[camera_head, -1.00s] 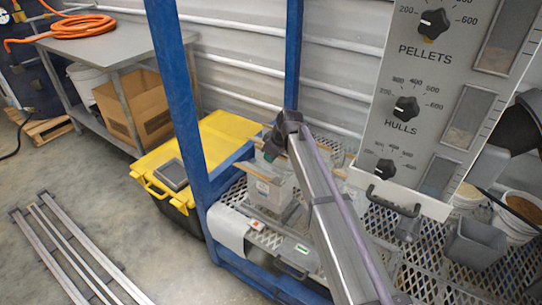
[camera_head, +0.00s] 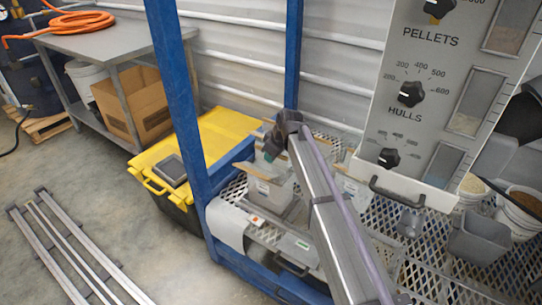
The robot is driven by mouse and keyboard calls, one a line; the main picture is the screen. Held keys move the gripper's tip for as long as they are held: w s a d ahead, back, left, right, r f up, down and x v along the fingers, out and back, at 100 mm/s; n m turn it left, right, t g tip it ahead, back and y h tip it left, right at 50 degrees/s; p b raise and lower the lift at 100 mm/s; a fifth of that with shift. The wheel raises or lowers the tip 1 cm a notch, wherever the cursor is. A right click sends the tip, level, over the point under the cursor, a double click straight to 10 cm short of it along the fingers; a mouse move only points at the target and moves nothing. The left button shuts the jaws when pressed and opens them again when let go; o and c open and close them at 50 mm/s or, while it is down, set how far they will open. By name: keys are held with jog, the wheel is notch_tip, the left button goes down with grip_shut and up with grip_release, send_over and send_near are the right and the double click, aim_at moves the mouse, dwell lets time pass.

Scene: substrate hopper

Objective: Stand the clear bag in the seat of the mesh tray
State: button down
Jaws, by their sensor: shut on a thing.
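My gripper (camera_head: 271,150), shut, is at the far end of my arm, partly hidden by the wrist; its fingertips do not show clearly. Just below it is a pale, see-through, labelled bag-like thing (camera_head: 268,189), which I take for the clear bag. The mesh tray (camera_head: 418,272) is the diamond-mesh metal surface inside the blue frame. My arm crosses it and hides its middle, and I cannot make out the seat.
A blue post (camera_head: 180,95) stands left of my gripper. The scale-like unit (camera_head: 297,243) is at the mesh's front. A control panel (camera_head: 395,135) with knobs overhangs the right side. A grey bin (camera_head: 478,240) and white buckets stand there. A yellow-lidded crate (camera_head: 205,140) is outside, left.

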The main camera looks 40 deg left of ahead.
jog(key=shift+f+b, duration=0.65)
jog(key=shift+r, duration=0.1)
jog(key=c, duration=1.2)
grip_release()
jog(key=shift+o, duration=0.2)
